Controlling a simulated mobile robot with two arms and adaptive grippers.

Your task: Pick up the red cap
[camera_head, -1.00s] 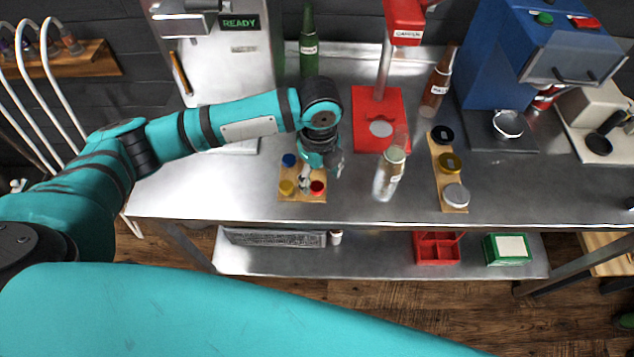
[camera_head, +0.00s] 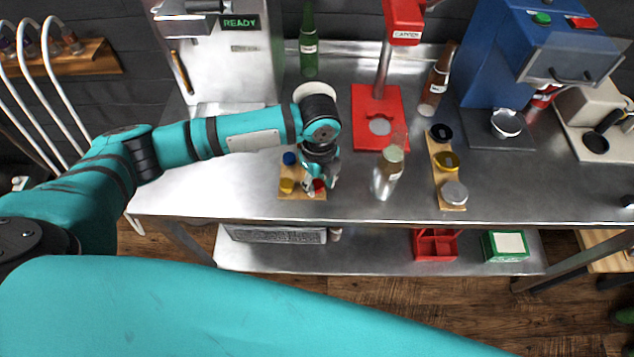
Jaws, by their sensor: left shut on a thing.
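The red cap (camera_head: 319,186) is at the front right of a small wooden board (camera_head: 301,196) on the steel bench. My left gripper (camera_head: 314,187) is down at the board, shut on the red cap, and its fingers partly hide the cap. I cannot tell whether the cap is clear of the board. A yellow cap (camera_head: 287,185) lies just left of the gripper and a blue cap (camera_head: 289,158) behind it. My right gripper is not in view.
A clear bottle (camera_head: 386,178) stands right of the gripper. A red capper (camera_head: 362,118) and a green bottle (camera_head: 308,50) stand behind. A second board (camera_head: 437,152) with several lids lies further right. The bench's front edge (camera_head: 340,218) is close.

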